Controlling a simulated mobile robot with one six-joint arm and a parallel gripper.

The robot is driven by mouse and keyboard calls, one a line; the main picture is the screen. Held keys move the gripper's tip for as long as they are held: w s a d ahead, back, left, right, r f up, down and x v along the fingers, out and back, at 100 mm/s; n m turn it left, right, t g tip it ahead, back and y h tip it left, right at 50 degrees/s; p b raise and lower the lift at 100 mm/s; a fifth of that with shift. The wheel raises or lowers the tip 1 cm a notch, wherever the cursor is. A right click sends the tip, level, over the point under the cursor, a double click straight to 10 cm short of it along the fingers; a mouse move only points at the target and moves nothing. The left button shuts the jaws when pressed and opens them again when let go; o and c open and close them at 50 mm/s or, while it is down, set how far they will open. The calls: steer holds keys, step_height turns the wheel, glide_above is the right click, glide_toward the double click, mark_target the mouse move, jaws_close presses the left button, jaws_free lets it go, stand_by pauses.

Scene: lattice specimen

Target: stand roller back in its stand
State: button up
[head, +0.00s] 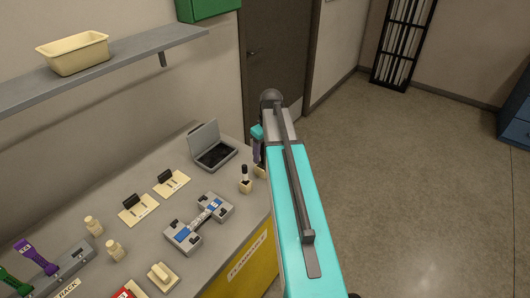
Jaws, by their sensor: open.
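I cannot make out the roller for certain. A small cream block stand (246,186) at the bench's right edge holds an upright dark-topped tool (244,171). A second cream block (260,171) is just behind it, partly covered by my arm. My gripper (257,149) is at the far end of my teal arm, above the bench's back right edge near these blocks. My arm hides most of it, and its fingertips do not show clearly. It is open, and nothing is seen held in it.
A blue-and-white fixture (199,222) with grey ends lies mid-bench. Behind it are two cream plates with black clips (139,208) and an open grey case (212,146). Cream bottles (93,226) and a rack with purple (37,256) and green handles stand left. A shelf (115,62) hangs above.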

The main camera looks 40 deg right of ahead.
steer(key=shift+r, duration=0.15)
steer(key=shift+s+r+p, duration=0.15)
steer(key=shift+r+p, duration=0.5)
steer(key=shift+r, duration=0.55)
steer(key=shift+s+r+p, duration=0.15)
steer(key=shift+r+p, duration=0.5)
steer(key=shift+r, duration=0.5)
steer(key=shift+r, duration=0.2)
step_height(320, 180, up, 13)
steer(key=s+b, duration=0.1)
steer(key=b, duration=0.3)
steer(key=shift+s+d+r+b, duration=0.15)
steer(key=shift+s+b, duration=0.2)
steer(key=shift+b, duration=0.05)
stand_by(0.8)
